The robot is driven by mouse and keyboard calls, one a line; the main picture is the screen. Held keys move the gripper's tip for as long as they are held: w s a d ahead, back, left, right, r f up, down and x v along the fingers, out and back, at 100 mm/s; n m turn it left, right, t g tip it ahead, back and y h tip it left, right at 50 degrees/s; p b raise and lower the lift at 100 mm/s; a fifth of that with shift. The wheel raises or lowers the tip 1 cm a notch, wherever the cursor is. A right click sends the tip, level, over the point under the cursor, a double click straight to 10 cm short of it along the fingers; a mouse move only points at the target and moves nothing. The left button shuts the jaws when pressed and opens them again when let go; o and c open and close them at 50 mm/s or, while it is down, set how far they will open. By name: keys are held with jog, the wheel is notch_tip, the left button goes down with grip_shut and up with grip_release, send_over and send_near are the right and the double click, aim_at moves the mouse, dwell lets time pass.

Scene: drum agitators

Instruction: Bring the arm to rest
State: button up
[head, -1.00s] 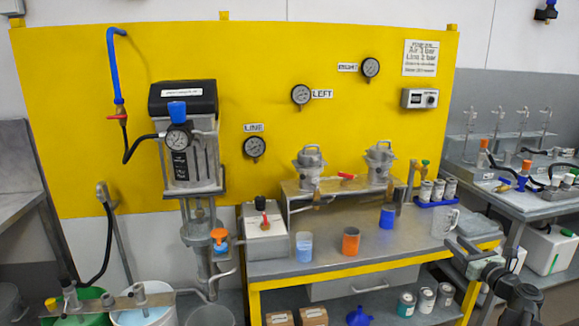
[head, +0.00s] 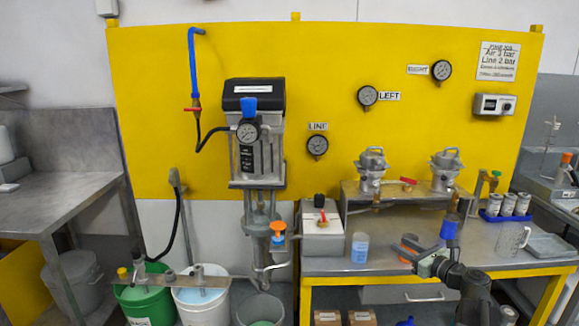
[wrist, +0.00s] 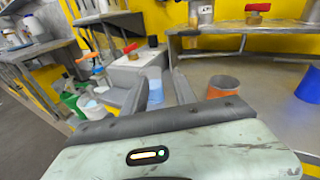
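My gripper (head: 424,264) is in the head view, low in front of the bench at the right, pointing left. In the wrist view its two fingers (wrist: 162,85) stand apart with nothing held between them. A light-blue cup (wrist: 155,88) shows in the gap, farther off on the bench; it also shows in the head view (head: 360,247). An orange cup (wrist: 223,87) is right of the fingers; in the head view (head: 408,243) the gripper partly covers it. A dark blue cup (wrist: 309,84) stands farther right.
The steel bench (head: 335,265) with a yellow frame is under and behind the gripper. A clear jug (head: 511,239) and a tray (head: 550,247) are at its right.

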jog(key=w+a+f+n+g+y, duration=0.1)
jog(key=a+f+n+g, duration=0.15)
jog(key=a, duration=0.55)
jog(key=a+f+n+g+y, duration=0.1)
jog(key=a+f+n, duration=0.15)
jog(key=a, duration=0.55)
jog(key=s+a+f+n+g+h, duration=0.1)
jog(key=s+a+f+n+g, duration=0.25)
jog(key=a+n, duration=0.2)
jog(key=s+a+f+n+g+h, duration=0.1)
jog(key=s+a+f+n+g, duration=0.1)
jog(key=s+a+f+n, duration=0.4)
jog(key=s+a+f+n+g+h, duration=0.1)
jog(key=s+a+f+n+g, duration=0.2)
jog(key=a, duration=0.5)
jog(key=s+d+f+n+g+h, duration=0.35)
jog(key=s+d+n+h, duration=0.2)
jog(key=d+n, duration=0.45)
notch_tip(320, 180, up, 14)
jog(key=d+p, duration=0.1)
jog(key=p, duration=1.3)
jog(key=shift+s+n, duration=0.4)
jog(key=shift+n, duration=0.05)
jog(key=shift+d, duration=0.1)
